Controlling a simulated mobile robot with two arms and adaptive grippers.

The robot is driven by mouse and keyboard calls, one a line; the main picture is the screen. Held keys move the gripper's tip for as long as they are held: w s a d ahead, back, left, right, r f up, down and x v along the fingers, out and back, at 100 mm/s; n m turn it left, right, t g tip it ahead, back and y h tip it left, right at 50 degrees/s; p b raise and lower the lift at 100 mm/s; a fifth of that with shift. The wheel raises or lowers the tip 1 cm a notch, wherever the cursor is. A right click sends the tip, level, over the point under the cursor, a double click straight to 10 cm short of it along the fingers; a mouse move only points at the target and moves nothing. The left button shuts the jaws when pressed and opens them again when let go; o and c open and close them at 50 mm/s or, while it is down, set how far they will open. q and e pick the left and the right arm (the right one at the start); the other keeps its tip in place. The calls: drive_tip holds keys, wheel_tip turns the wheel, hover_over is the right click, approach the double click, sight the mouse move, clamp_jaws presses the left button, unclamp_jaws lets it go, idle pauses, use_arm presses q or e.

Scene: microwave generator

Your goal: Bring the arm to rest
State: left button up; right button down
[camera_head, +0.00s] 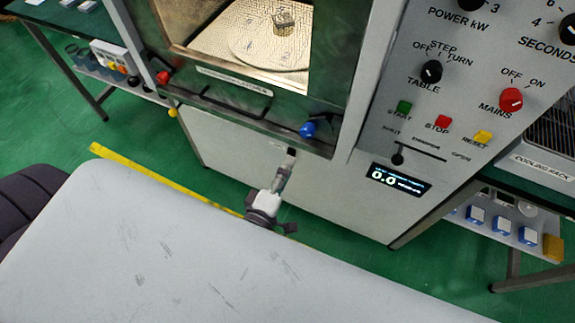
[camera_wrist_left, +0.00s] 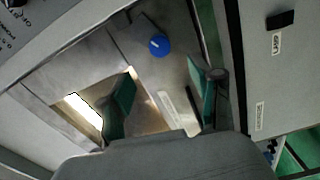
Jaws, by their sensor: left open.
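My left gripper (camera_head: 287,163) is in front of the lower front of the grey microwave generator (camera_head: 240,165), below the blue knob (camera_head: 308,129). In the left wrist view its two green-padded fingers (camera_wrist_left: 160,76) are spread apart with nothing held between them. The blue knob (camera_wrist_left: 159,45) shows beyond them, on the machine's metal front. In the head view, the lit chamber (camera_head: 250,35) shows a round plate with a small metallic piece (camera_head: 284,20) on it. I cannot tell whether glass covers the chamber. My right gripper is not in view.
A control panel with knobs, buttons and a display reading 0.0 (camera_head: 398,180) is at the right. A cooling rack (camera_head: 545,160) stands at the right edge. A side table with coloured items (camera_head: 115,65) stands at the left. Green floor with a yellow stripe (camera_head: 170,185) lies between.

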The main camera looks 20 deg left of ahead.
use_arm(q)
drive_tip(key=shift+f, duration=0.1)
drive_tip(key=s+f+m+g+h, duration=0.1)
drive_tip(key=s+f+m+g, duration=0.2)
drive_tip(key=f, duration=0.6)
drive_tip(key=s+f+m+g, duration=0.2)
drive_tip(key=f+m, duration=0.2)
drive_tip(key=f, duration=0.5)
drive_tip(key=s+f+m+g+h, duration=0.1)
drive_tip(key=s+f+m+g, duration=0.2)
drive_tip(key=f, duration=0.6)
drive_tip(key=s+a+f+m+g+y, duration=0.1)
drive_tip(key=s+a+f+m+g, duration=0.3)
drive_tip(key=s+f, duration=0.4)
drive_tip(key=s+a+f+m+g+y, duration=0.1)
drive_tip(key=s+a+f+m+g, duration=0.3)
drive_tip(key=s+f, duration=0.4)
drive_tip(key=s+g, duration=0.1)
drive_tip(key=s, duration=0.6)
drive_tip(key=shift+f+y, duration=0.15)
drive_tip(key=shift+y, duration=0.15)
